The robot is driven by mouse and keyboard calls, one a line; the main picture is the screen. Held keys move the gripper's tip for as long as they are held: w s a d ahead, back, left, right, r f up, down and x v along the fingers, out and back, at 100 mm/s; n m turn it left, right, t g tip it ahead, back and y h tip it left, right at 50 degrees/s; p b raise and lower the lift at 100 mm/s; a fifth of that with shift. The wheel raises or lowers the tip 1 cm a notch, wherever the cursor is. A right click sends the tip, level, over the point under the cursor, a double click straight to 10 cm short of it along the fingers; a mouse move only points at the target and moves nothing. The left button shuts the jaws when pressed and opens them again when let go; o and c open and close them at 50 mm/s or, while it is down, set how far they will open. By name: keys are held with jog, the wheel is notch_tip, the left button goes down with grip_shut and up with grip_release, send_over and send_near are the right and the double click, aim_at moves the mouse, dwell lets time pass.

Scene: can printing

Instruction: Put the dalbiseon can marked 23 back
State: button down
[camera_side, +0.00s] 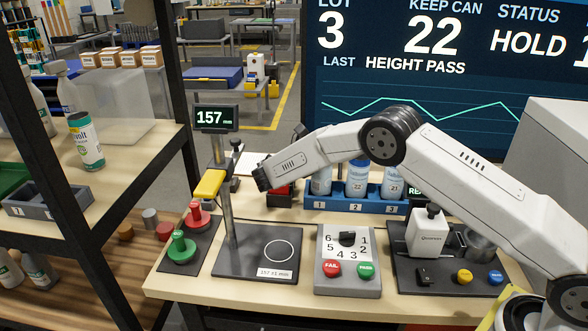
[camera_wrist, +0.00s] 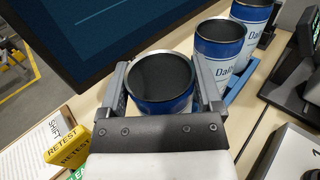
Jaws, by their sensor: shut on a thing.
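My gripper (camera_wrist: 160,65) is shut on a blue dalbiseon can (camera_wrist: 163,107), one finger on each side. The held can shows a dark round top in the wrist view; its number is hidden. In the side view my arm hides the fingers. A blue rack (camera_side: 344,209) with slots marked 1, 2 and 3 stands behind the arm. A can shows at slot 1 (camera_side: 320,182), partly covered by my forearm. A can marked 22 (camera_side: 357,178) is at slot 2, and another can (camera_side: 393,187) with a small, unclear number is at slot 3.
A height gauge (camera_side: 226,215) reading 157 mm stands at the left of the bench. A panel (camera_side: 347,262) with red and green buttons lies in front. A large screen (camera_side: 450,80) stands behind the rack.

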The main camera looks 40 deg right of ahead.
jog(key=shift+f, duration=0.1)
grip_release()
jog(key=shift+a, duration=0.1)
jog(key=shift+a, duration=0.7)
notch_tip(320, 180, up, 7)
jog(key=a, duration=0.1)
jog(key=shift+a, duration=0.25)
